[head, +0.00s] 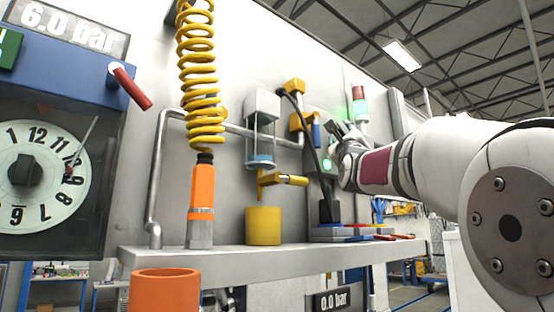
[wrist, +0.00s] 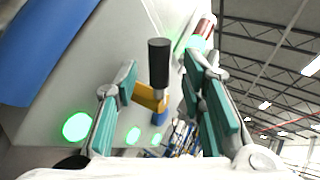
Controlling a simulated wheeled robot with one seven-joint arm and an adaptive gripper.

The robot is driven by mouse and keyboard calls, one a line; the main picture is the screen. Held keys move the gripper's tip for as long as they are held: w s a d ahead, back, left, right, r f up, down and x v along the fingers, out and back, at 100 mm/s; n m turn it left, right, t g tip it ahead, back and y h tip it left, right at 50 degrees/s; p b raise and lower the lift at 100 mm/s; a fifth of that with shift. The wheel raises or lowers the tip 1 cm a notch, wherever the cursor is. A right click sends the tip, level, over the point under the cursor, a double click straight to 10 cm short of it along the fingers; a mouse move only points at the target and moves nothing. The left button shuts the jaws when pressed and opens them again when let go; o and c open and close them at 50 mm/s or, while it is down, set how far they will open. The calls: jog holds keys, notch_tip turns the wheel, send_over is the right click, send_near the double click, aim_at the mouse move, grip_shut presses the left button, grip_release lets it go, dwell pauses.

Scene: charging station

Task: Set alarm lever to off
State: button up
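My gripper (head: 342,131) is at the wall panel, right of the yellow valve, in the head view. In the wrist view its teal-padded fingers (wrist: 163,72) are spread apart. A black cylindrical handle (wrist: 159,62), which looks like the alarm lever, shows between them, with a gap visible on the left. I cannot tell whether the right finger touches it.
A yellow valve (head: 297,122) with a blue handle (head: 316,132) is just left of my gripper. A yellow coiled hose (head: 201,75), an orange tool (head: 201,200) and a yellow cup (head: 263,226) are farther left, by the shelf (head: 225,262). Green lights (wrist: 77,126) glow on the panel.

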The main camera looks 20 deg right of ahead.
jog(key=shift+x, duration=1.05)
grip_shut()
